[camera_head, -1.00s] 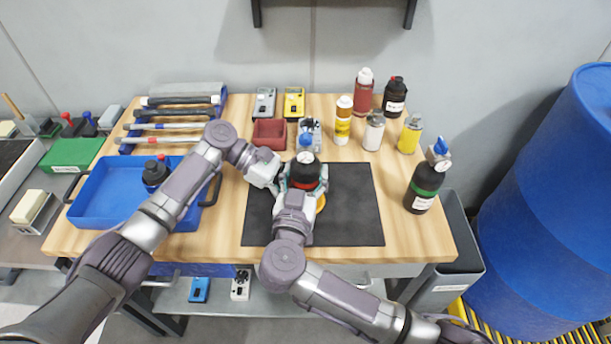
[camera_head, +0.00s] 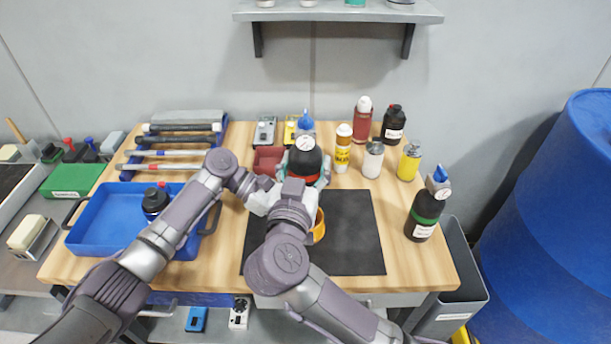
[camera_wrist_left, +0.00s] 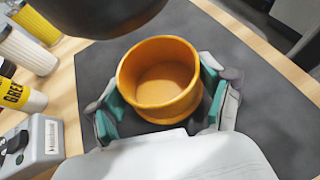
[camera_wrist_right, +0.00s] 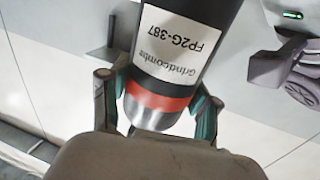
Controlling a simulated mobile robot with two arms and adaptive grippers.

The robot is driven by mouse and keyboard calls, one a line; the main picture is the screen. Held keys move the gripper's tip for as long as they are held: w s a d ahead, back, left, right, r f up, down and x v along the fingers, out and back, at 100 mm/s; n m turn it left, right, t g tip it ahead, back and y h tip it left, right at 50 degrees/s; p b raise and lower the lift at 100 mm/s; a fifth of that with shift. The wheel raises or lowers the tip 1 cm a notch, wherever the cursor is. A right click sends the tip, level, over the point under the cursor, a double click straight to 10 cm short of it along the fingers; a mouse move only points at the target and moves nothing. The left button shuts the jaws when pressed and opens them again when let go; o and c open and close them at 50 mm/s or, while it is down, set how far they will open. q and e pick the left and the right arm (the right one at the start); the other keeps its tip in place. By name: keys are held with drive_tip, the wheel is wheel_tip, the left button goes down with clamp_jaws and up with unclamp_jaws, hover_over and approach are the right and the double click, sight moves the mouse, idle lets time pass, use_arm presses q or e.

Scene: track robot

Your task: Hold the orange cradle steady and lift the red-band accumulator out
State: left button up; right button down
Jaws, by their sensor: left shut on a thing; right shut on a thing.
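The red-band accumulator (camera_head: 305,162) is a black bottle with a red band and a blue-topped gauge. My right gripper (camera_wrist_right: 162,104) is shut around it near the red band. It is raised clear of the orange cradle (camera_wrist_left: 162,80), and its dark body (camera_wrist_left: 90,14) hangs at the top of the left wrist view. The cradle stands empty on the black mat (camera_head: 350,245). My left gripper (camera_wrist_left: 160,108) is shut on it, with teal-padded fingers on both sides. In the head view the cradle (camera_head: 319,228) is partly hidden by my right arm.
A green-band accumulator (camera_head: 425,210) stands right of the mat. A blue tray (camera_head: 105,222) with a black bottle is at left. Bottles and spray cans (camera_head: 373,158) stand behind the mat, near a dark red bin (camera_head: 266,160). A shelf (camera_head: 340,12) hangs on the wall above.

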use_arm(q)
drive_tip(key=o, duration=1.2)
drive_tip(key=shift+a, duration=0.1)
